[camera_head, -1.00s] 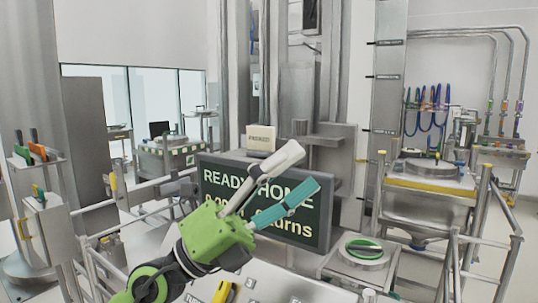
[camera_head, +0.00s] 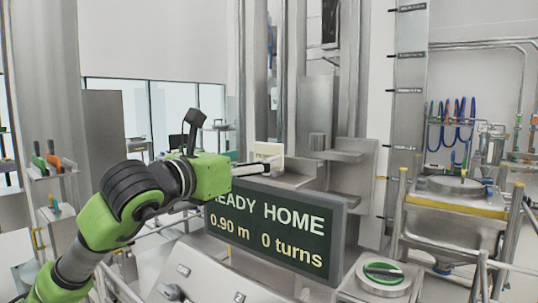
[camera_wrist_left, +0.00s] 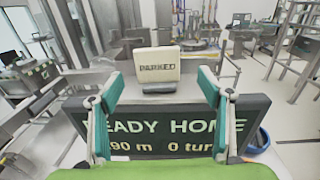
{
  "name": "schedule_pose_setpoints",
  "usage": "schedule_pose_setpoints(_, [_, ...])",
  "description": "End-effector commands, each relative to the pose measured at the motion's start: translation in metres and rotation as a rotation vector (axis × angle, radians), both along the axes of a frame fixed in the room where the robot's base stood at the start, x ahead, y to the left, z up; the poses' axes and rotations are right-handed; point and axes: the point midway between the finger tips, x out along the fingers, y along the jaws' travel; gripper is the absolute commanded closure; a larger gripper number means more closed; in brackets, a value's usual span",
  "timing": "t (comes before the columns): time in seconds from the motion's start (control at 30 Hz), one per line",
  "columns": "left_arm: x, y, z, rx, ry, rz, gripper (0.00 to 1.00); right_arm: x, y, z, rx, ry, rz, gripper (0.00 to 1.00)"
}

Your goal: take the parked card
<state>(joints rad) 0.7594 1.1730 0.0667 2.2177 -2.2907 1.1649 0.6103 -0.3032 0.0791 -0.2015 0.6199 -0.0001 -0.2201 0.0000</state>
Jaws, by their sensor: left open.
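In the left wrist view the card (camera_wrist_left: 157,65) faces me, upright, with dark lettering that reads "PARKED". A dark grey bar (camera_wrist_left: 157,88) lies just in front of its lower edge. My left gripper (camera_head: 254,168) is level and points right at the card. In the wrist view its two teal-padded fingers (camera_wrist_left: 160,90) are spread wide, with the card beyond and between them, apart from both. My right gripper is in neither current view.
The display board (camera_head: 322,203) reads "READY HOME, 0.90 m, 0 turns" and stands just below my left gripper. A steel column with ledges (camera_head: 345,157) rises behind it. A round green-rimmed plate (camera_head: 384,272) is at right. A rack with coloured handles (camera_head: 50,165) stands at left.

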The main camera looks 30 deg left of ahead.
Motion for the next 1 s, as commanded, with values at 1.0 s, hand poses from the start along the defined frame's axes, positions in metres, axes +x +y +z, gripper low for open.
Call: schedule_pose_setpoints(1.0, [0.074, 0.003, -0.005, 0.001, -0.001, -0.002, 0.44, 0.003, 0.0, 0.051, 0.0, -0.004, -0.002, 0.4])
